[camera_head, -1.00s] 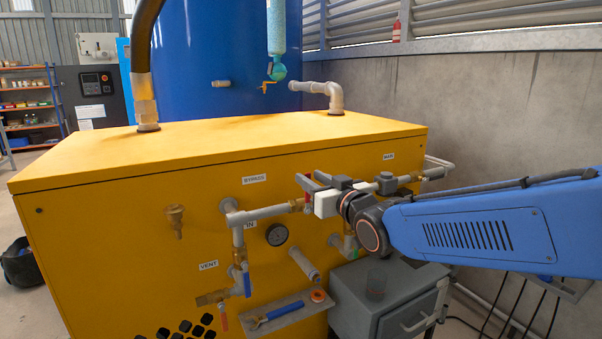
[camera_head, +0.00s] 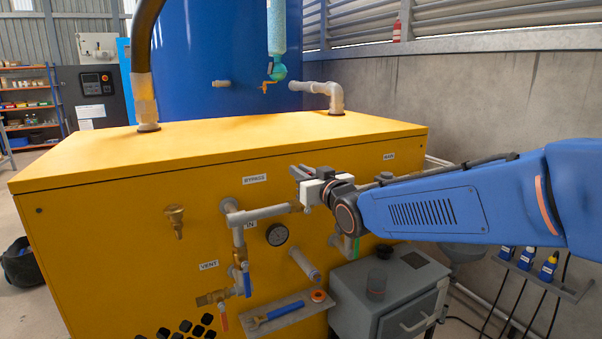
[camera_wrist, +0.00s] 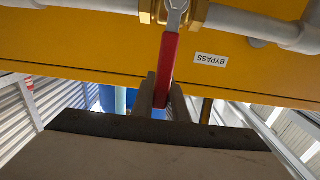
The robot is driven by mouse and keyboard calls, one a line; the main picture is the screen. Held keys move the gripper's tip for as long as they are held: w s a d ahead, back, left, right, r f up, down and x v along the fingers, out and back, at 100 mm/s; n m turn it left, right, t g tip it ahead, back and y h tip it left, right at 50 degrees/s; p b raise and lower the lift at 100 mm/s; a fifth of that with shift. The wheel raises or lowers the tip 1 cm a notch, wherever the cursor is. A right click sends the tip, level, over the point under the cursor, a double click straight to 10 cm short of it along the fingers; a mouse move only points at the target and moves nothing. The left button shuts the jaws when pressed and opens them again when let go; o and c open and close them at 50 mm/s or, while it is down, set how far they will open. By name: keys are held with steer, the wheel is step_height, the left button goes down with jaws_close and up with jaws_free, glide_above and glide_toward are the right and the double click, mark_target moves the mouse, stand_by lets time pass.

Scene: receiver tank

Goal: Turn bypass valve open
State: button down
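The bypass valve is a brass body (camera_wrist: 178,12) on a grey pipe, with a red lever (camera_wrist: 168,60). In the wrist view the lever lies across the pipe's line. My gripper (camera_wrist: 162,95) has its two fingers close against both sides of the lever's free end, and looks shut on it. In the head view my gripper (camera_head: 300,172) is in front of the yellow cabinet, right of the BYPASS label (camera_head: 255,179). It hides the lever and most of the valve there. The label also shows upside down in the wrist view (camera_wrist: 211,60).
The yellow cabinet (camera_head: 110,220) carries a gauge (camera_head: 277,235), a brass fitting (camera_head: 175,218), a blue-handled valve (camera_head: 246,282) near the VENT label and a capped grey stub (camera_head: 304,263). A small shelf (camera_head: 275,316) holds a tool. A grey box (camera_head: 350,300) stands below my arm.

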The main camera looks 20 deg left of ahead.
mark_target(270, 208)
steer(key=shift+s, duration=0.1)
steer(key=s+a+n, duration=0.1)
steer(key=s+n, duration=0.1)
steer(key=n, duration=0.1)
steer(key=shift+a+f, duration=0.25)
steer(key=shift+a, duration=0.15)
steer(key=shift+s+a+f+n, duration=0.25)
steer(key=shift+s+a+n, duration=0.3)
steer(key=shift+n, duration=0.35)
steer(key=n, duration=0.1)
steer(key=s+a+f+n, duration=0.1)
steer(key=shift+s+f+n, duration=0.15)
steer(key=shift+s+n, duration=0.1)
steer(key=shift+n, duration=0.15)
steer(key=f+n, duration=0.1)
steer(key=s+a+f+n, duration=0.1)
steer(key=n, duration=0.1)
steer(key=shift+s+a, duration=0.2)
steer(key=shift+s+a+f+n, duration=0.2)
steer(key=shift+f+n, duration=0.3)
steer(key=shift+n, duration=0.2)
steer(key=shift+s+a+f+n, duration=0.1)
steer(key=shift+s+f+n, duration=0.1)
steer(key=shift+f+n, duration=0.4)
steer(key=shift+r, duration=0.1)
